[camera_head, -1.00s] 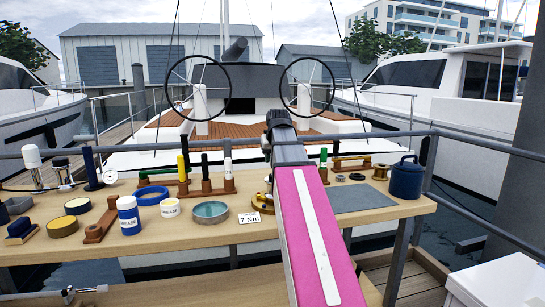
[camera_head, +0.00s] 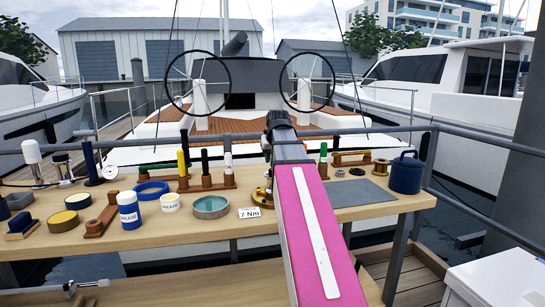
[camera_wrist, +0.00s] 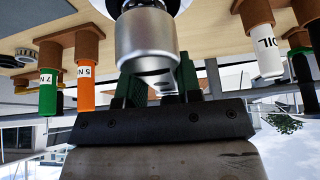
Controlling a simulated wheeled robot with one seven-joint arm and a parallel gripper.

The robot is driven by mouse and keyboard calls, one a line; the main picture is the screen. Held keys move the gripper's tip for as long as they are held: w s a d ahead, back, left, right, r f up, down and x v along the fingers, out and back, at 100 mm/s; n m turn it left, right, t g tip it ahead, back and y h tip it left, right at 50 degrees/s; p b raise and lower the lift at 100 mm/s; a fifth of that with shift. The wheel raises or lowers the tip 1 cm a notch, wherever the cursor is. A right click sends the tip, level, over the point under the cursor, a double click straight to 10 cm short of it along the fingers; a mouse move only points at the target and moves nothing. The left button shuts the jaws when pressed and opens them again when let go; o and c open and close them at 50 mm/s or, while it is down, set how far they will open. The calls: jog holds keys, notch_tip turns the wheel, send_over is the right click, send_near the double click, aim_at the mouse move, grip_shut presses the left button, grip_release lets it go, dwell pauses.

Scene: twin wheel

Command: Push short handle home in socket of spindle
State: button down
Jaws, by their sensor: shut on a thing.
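In the wrist view, which shows the bench upside down, my gripper (camera_wrist: 158,78) has green fingers on either side of a silver cylinder (camera_wrist: 147,45). This looks like the spindle; it stands from the bench and covers part of the fingers. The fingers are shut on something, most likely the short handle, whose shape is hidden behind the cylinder. I cannot tell how deep it sits in the socket. In the head view a brass base (camera_head: 261,197) shows beside my pink arm, which hides my gripper and most of the spindle.
Upright orange (camera_wrist: 87,88) and white (camera_wrist: 266,55) handles flank the gripper. A rail runs behind.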

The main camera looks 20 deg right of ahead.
jog(key=shift+f, duration=0.1)
jog(key=c, duration=0.7)
grip_release()
jog(key=v, duration=1)
jog(key=shift+s+r, duration=0.2)
jog(key=shift+r, duration=0.15)
